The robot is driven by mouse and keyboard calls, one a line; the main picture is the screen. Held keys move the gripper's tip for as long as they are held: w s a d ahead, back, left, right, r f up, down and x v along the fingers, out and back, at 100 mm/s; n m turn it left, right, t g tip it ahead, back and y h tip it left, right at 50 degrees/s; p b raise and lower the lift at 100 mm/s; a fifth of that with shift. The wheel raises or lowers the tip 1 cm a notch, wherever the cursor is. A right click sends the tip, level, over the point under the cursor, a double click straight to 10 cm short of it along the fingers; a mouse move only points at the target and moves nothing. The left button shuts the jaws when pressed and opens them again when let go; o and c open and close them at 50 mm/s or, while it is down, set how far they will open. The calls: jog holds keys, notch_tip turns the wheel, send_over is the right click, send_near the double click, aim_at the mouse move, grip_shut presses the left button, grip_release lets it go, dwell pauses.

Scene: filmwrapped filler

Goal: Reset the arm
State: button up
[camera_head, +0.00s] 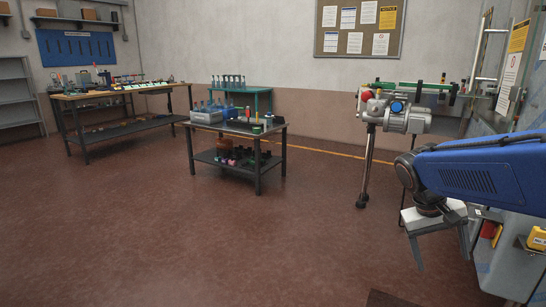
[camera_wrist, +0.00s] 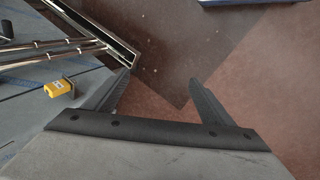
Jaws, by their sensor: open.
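Nothing is held.
A machine with a grey motor (camera_head: 402,117) on a post stands behind my arm. A panel with a yellow box (camera_head: 537,240) is close on the right. A small table (camera_head: 228,131) with bottles and a long workbench (camera_head: 110,92) stand further back. The middle floor is clear.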

jog(key=s+a+f+n+t+y, duration=0.2)
jog(key=s+a+f+t+y, duration=0.1)
jog(key=s+a, duration=1)
jog(key=shift+a+t+y, duration=0.25)
jog(key=shift+t+y, duration=0.65)
jog(key=shift+t, duration=0.3)
